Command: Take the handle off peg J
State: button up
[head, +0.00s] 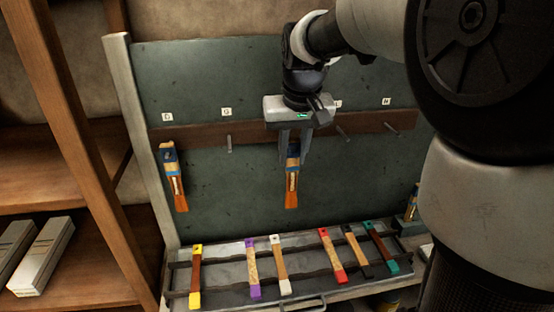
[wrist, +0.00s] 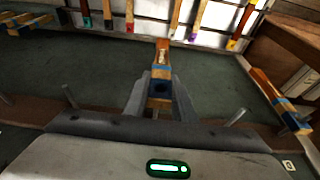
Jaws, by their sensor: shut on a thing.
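In the head view my gripper (head: 292,155) is at the middle of the green board, shut on an orange-brown handle with a blue band (head: 292,185). The handle hangs down between the fingers. The wrist view shows the held handle (wrist: 161,60) between the fingertips (wrist: 160,100), with a dark hole near its top end. My gripper hides the peg spot behind it, and I cannot tell whether a peg is in the hole. The label near my gripper is partly covered; I cannot read a J.
A similar handle (head: 174,180) hangs at the left of the peg rail (head: 190,138). Bare pegs stand at the G label (head: 229,143) and right of my gripper (head: 343,133). A metal tray (head: 222,298) below holds several colour-ended handles. Wooden shelves (head: 85,130) stand left.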

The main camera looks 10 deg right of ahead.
jog(key=shift+s+b, duration=0.45)
jog(key=shift+s, duration=1.2)
